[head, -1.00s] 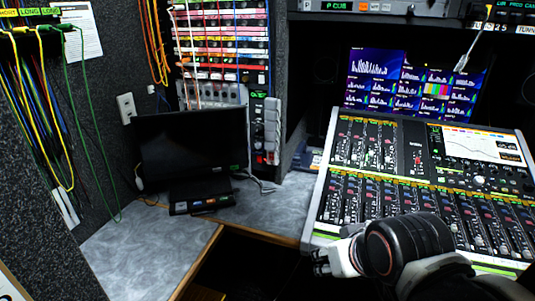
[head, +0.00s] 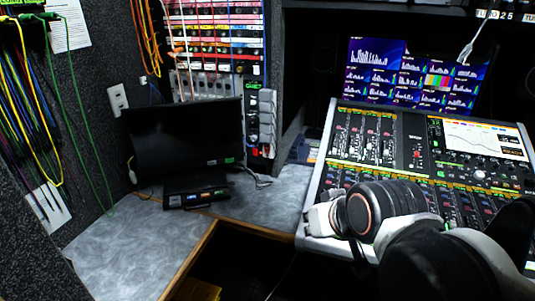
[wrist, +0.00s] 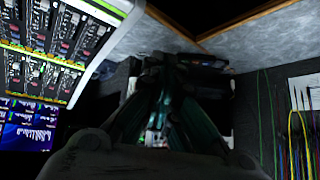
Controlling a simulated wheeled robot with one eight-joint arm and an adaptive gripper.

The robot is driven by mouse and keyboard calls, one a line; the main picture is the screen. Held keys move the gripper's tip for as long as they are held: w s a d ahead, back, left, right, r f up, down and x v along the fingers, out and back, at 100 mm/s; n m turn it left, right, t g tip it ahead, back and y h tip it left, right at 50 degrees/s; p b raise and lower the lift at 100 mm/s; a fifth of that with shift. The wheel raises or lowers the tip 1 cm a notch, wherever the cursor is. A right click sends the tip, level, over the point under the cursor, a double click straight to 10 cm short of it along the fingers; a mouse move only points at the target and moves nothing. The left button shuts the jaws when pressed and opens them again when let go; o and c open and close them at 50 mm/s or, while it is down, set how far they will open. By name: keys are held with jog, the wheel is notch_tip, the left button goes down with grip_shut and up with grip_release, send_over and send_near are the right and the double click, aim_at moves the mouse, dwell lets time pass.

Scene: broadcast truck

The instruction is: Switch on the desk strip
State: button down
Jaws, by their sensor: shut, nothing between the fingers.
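An upright strip unit (head: 262,122), which I take to be the desk strip, stands right of the black monitor at the back of the desk. It has a small green display on top, a column of grey blocks and a red part near its foot. I cannot tell the position of any switch on it. My gripper (head: 314,222) is in front of the audio mixer's left edge, nearer to me than the strip and apart from it. In the wrist view my gripper's dark fingers (wrist: 168,76) are shut and empty. The strip is not clear there.
The black monitor (head: 186,137) stands on the grey desk (head: 130,250), with a small dark box (head: 196,195) before it. The audio mixer (head: 395,150) fills the right. Cables (head: 35,115) hang at left. The desk left of the wooden edge is clear.

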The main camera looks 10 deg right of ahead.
aim_at(267, 149)
jog(key=w+a+r+m+t+y, duration=0.1)
jog(key=w+a+r+t, duration=0.2)
jog(key=w, duration=0.5)
jog(key=w+a+r+m+t+y+p, duration=0.15)
jog(key=w+r, duration=0.25)
jog(key=w, duration=0.4)
jog(key=w+a+r+t, duration=0.1)
jog(key=w+a+r, duration=0.3)
jog(key=w, duration=0.4)
jog(key=w+a+m+t+h+p, duration=0.15)
jog(key=w+m+t, duration=0.4)
jog(key=w, duration=0.95)
jog(key=w+f+m+h, duration=0.2)
jog(key=w+f+m, duration=0.2)
jog(key=w+f, duration=0.1)
jog(key=d+f+m+h, duration=0.1)
jog(key=f+m+h, duration=0.2)
jog(key=f, duration=0.5)
jog(key=d+f+m+g+h+p, duration=0.1)
jog(key=d+f+m+h, duration=0.1)
jog(key=f+m, duration=0.3)
jog(key=d+f+m+g+h, duration=0.1)
jog(key=d+f+m+h, duration=0.1)
jog(key=f, duration=0.9)
jog(key=m+h, duration=0.1)
jog(key=h, duration=0.1)
jog(key=shift+s+f+m+h+p, duration=0.3)
jog(key=shift+m+p, duration=0.1)
